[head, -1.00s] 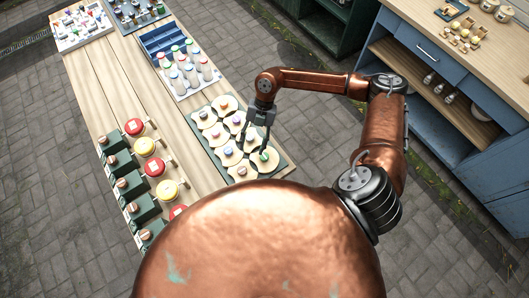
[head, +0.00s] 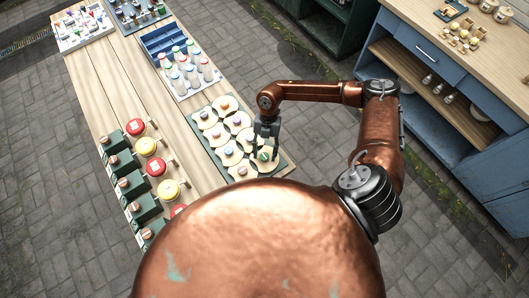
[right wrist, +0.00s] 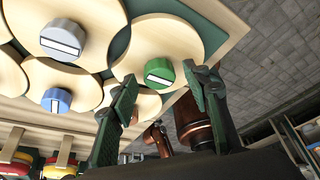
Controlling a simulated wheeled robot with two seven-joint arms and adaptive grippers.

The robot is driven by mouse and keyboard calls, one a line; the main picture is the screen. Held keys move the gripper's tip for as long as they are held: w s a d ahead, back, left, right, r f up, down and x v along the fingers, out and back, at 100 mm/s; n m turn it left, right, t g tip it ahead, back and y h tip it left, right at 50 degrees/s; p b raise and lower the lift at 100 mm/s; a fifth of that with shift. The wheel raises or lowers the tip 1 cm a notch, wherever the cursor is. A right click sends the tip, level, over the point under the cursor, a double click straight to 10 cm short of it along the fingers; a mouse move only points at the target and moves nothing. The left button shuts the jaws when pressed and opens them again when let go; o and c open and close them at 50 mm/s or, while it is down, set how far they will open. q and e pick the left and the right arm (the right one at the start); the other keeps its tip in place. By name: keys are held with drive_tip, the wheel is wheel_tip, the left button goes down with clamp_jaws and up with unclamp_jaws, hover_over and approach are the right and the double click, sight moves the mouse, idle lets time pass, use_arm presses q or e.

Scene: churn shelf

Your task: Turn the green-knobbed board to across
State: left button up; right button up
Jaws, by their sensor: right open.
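The green-knobbed board is a round pale wooden disc (right wrist: 170,35) with a green knob (right wrist: 158,72) bearing a white bar. It lies at the near right corner of the dark green panel (head: 199,133) in the head view, where the knob (head: 264,156) shows just below my fingers. My right gripper (head: 266,142) is open above this board. In the right wrist view its two dark fingers stand on either side of the green knob, with gaps visible; I cannot tell how far down they reach. My left gripper is out of view.
A crate of bottles (head: 188,68) stands farther back. Red and yellow round pieces on green blocks (head: 143,207) line the table's left side.

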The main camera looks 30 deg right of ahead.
drive_tip(key=shift+c, duration=0.7)
drive_tip(key=c, duration=1)
